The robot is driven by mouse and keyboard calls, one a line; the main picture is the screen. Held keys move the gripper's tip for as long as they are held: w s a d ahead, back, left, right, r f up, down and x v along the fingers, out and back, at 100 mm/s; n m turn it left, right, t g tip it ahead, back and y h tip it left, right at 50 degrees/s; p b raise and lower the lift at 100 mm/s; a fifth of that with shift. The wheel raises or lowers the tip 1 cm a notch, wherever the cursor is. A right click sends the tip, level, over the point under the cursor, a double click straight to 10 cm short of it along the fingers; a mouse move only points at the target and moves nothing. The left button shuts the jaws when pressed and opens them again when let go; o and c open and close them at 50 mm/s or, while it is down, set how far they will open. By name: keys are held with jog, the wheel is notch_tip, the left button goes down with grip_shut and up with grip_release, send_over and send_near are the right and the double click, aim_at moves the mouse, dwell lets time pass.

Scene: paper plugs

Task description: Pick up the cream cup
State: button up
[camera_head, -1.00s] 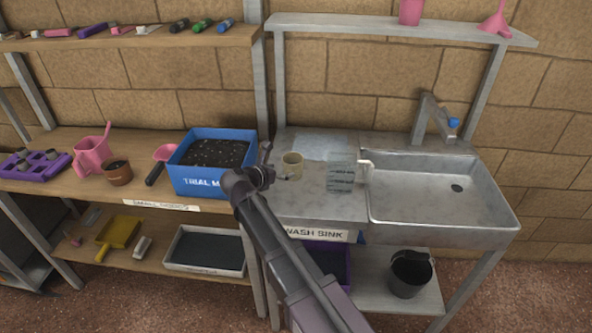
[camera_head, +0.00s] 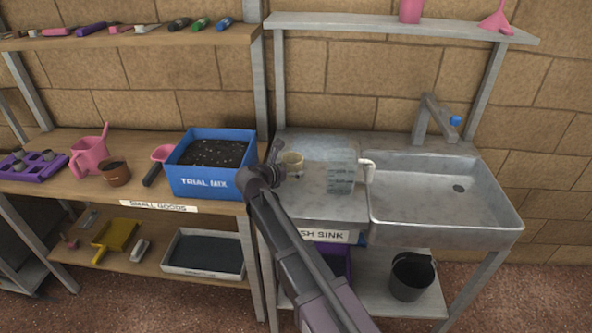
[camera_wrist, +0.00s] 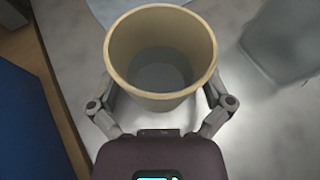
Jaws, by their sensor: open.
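The cream cup (camera_head: 292,161) stands upright on the metal top left of the sink. My gripper (camera_wrist: 160,105) is open, with one finger on each side of the cup's lower part. I cannot tell whether the fingers touch it, as their tips are partly hidden by the cup. In the head view my gripper (camera_head: 276,172) is at the cup's front left and covers part of it.
A clear measuring jug (camera_head: 341,176) stands just right of the cup; it also shows in the wrist view (camera_wrist: 285,40). The blue TRIAL MIX box (camera_head: 205,185) of soil is close on the left. The sink basin (camera_head: 440,200) lies farther right.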

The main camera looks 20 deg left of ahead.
aim_at(298, 157)
jog(key=c, duration=1)
jog(key=shift+r, duration=0.15)
notch_tip(298, 157, up, 4)
jog(key=p, duration=0.4)
jog(key=shift+f, duration=0.2)
jog(key=s, duration=0.5)
jog(key=s+a, duration=0.1)
jog(key=s, duration=0.4)
jog(key=s+a+r+p, duration=0.1)
jog(key=s, duration=0.5)
jog(key=shift+a, duration=0.15)
jog(key=shift+r, duration=0.15)
